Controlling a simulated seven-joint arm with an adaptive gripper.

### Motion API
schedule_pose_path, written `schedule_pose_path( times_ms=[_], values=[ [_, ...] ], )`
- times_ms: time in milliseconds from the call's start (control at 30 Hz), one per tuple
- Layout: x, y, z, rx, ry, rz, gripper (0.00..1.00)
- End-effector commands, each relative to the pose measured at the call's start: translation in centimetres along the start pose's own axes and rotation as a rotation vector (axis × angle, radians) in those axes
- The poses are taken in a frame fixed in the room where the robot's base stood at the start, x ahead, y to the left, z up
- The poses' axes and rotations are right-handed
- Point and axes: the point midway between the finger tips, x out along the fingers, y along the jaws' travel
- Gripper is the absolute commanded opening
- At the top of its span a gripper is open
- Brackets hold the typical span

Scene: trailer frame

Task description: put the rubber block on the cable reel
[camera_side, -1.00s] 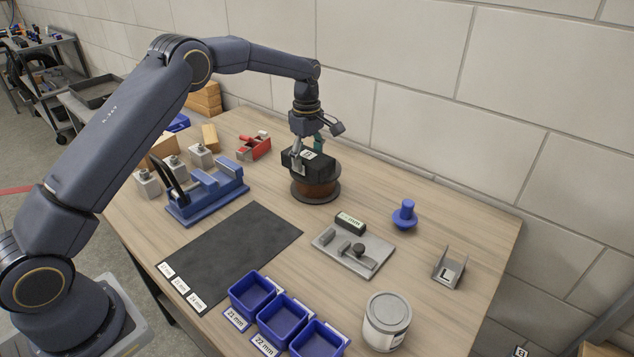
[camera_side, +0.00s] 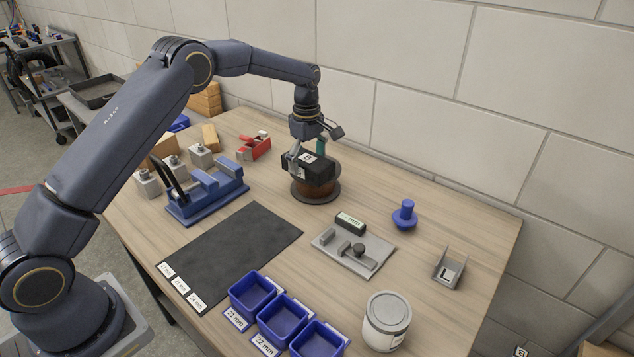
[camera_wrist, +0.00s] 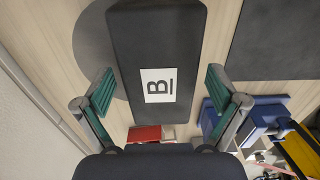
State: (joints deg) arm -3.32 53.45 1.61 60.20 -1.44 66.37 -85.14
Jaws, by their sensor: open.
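The rubber block (camera_side: 309,169) is black with a white label marked B. It rests on top of the cable reel (camera_side: 316,191), a brown spool with dark flanges. In the wrist view the block (camera_wrist: 155,45) lies between the fingers, with the reel's dark flange (camera_wrist: 95,45) showing beside it. My gripper (camera_wrist: 155,95) is open, with a visible gap between each green-padded finger and the block. In the side view my gripper (camera_side: 306,150) is just above and around the block, and part of its fingers is hidden behind it.
A blue vise (camera_side: 207,195) and grey blocks stand left of the reel, and a red part (camera_side: 254,146) behind. A dark mat (camera_side: 230,255) lies in front. A grey fixture plate (camera_side: 353,250), a blue knob (camera_side: 404,215) and blue bins (camera_side: 285,320) stand nearer the front and right.

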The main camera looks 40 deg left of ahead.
Motion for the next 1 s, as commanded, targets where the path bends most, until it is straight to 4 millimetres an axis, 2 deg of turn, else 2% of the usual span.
schedule_pose_path(
  times_ms=[167, 500, 767, 867, 967, 1000],
  values=[
    [-1.8, 0.1, 0.0, 0.0, 0.0, 0.004, 0.95],
    [-9.3, 0.1, 0.0, 0.0, 0.001, 0.004, 0.95],
    [-12.5, -0.2, 0.0, 0.011, -0.001, 0.005, 0.95],
    [-14.6, -1.2, 0.2, 0.074, -0.001, 0.03, 0.95],
    [-18.0, -3.8, 0.6, 0.212, 0.003, 0.078, 0.95],
    [-19.4, -5.4, 0.8, 0.286, 0.008, 0.102, 0.95]
  ],
)
